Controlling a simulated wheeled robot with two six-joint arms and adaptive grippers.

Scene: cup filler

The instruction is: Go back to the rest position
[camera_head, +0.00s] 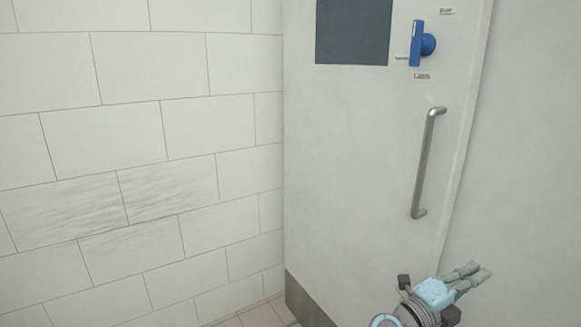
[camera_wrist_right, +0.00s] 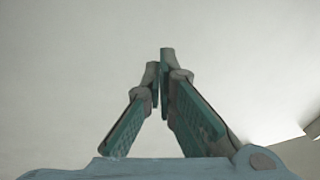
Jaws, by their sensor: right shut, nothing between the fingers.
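My right gripper (camera_head: 474,275) is at the lower right of the head view, in front of the lower part of a white door (camera_head: 350,170) and the plain wall beside it. In the right wrist view its fingers (camera_wrist_right: 160,75) meet at the tips, shut with nothing between them. It is below and to the right of the door's metal handle (camera_head: 427,163), apart from it. My left gripper shows in neither view.
The door has a blue knob (camera_head: 424,44) with small labels around it and a dark window panel (camera_head: 353,32). A white tiled wall (camera_head: 140,130) stands on the left. A strip of tiled floor (camera_head: 258,315) shows at the bottom.

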